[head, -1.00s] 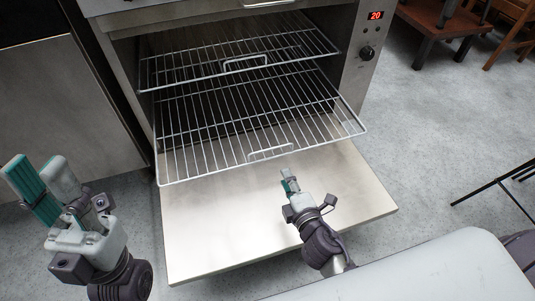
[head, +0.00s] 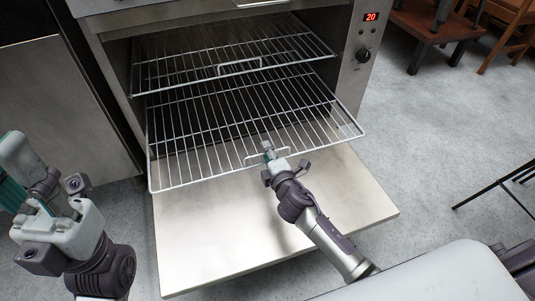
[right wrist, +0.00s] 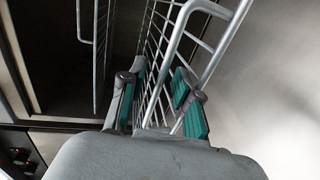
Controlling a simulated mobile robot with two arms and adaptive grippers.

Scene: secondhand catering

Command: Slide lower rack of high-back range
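The lower rack (head: 205,125) is a wire grid extending out of the open oven, above the lowered door (head: 200,235). Its front handle (head: 250,160) is a small wire loop at the middle of the front edge. My right gripper (head: 269,151) is at this handle. In the right wrist view its teal-padded fingers (right wrist: 158,98) are apart, with the rack's wires (right wrist: 160,45) ahead and between them; contact is unclear. My left gripper (head: 25,175) is open and empty at the left, partly cut off by the frame edge.
The upper rack (head: 220,62), with its own handle (head: 238,66), sits inside the range just above. The control panel (head: 367,30) is on the right. A pale surface (head: 440,275) is at the lower right.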

